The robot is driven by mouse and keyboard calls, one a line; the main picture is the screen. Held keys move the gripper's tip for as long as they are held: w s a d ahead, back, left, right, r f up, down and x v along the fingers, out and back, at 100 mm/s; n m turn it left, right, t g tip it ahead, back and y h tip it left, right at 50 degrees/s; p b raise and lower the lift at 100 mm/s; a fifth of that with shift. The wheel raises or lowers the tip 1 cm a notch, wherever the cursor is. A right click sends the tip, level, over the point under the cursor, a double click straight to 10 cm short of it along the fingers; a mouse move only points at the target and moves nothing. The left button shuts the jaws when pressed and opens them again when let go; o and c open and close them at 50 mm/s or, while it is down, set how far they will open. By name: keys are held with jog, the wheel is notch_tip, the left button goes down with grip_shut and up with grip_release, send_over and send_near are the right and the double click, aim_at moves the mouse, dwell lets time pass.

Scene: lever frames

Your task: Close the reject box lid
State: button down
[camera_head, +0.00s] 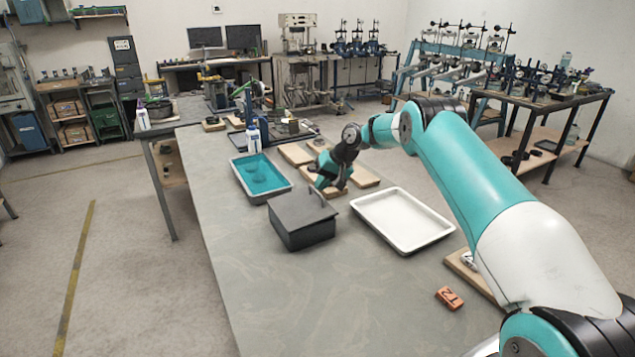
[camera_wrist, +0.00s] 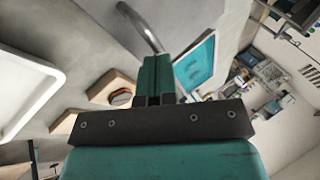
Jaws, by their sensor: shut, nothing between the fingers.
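The reject box (camera_head: 306,238) is a dark grey box standing on the long grey bench. Its dark lid (camera_head: 298,208) lies over the top, flat or nearly flat; I cannot tell whether a small gap is left. A thin handle (camera_head: 318,193) sticks up at the lid's right side. My gripper (camera_head: 333,187) is just behind the box's far right corner, close to the handle. In the wrist view my gripper (camera_wrist: 158,75) is shut and empty, with a curved metal rod (camera_wrist: 140,25) just beyond the fingertips. Contact with it is not clear.
A teal tray (camera_head: 242,180) stands left behind the box and a white tray (camera_head: 365,218) to its right. Wooden boards (camera_head: 296,154) lie behind. An orange block (camera_head: 449,298) lies at the front right. The bench in front of the box is clear.

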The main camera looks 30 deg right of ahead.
jog(key=shift+d+f+b, duration=0.35)
jog(key=shift+f, duration=0.55)
jog(key=shift+s+f, duration=0.1)
jog(key=shift+f, duration=0.1)
jog(key=shift+r, duration=0.1)
